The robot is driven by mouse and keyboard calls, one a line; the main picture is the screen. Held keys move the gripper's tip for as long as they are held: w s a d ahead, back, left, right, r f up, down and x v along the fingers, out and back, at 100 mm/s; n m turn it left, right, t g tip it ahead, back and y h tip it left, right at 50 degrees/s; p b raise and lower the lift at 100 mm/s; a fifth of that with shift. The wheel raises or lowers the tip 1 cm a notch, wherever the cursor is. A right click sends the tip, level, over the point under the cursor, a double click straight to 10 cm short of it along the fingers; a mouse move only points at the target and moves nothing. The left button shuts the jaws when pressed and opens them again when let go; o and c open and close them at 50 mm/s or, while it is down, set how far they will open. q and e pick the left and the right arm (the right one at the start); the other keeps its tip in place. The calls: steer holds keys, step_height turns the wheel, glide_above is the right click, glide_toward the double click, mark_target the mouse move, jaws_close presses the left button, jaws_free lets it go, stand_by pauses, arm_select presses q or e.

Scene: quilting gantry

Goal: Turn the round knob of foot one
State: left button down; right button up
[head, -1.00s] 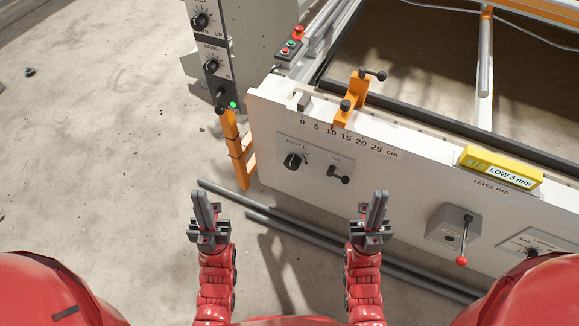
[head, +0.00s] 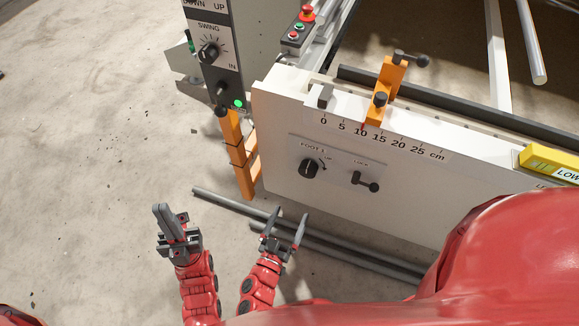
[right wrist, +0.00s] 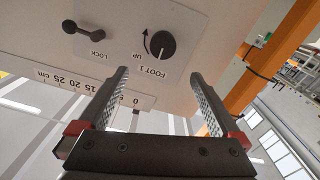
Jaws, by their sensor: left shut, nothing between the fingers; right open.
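The round black knob of foot one (head: 308,168) sits on a plate marked FOOT 1 on the white front panel, with a curved UP arrow beside it. It also shows in the right wrist view (right wrist: 161,45), beyond the fingertips and between their lines. Right of it in the head view is the black LOCK lever (head: 365,182). My right gripper (head: 285,228) is open and empty, below and left of the knob and apart from it. Its two fingers also show in the right wrist view (right wrist: 158,75). My left gripper (head: 168,217) is shut and empty, further left over the floor.
Grey tubes (head: 330,245) lie on the floor below the panel. An orange leg (head: 240,155) stands at the panel's left edge, under a control box with a SWING knob (head: 208,53). An orange clamp (head: 387,88) sits on the scale. A yellow block (head: 550,163) lies at right.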

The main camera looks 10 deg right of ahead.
mark_target(307, 175)
steer(key=x, duration=1.1)
steer(key=b+x, duration=0.1)
steer(key=x, duration=0.5)
steer(key=shift+a+f, duration=0.2)
steer(key=shift+f, duration=0.15)
steer(key=c, duration=1.3)
steer(key=shift+m, duration=0.3)
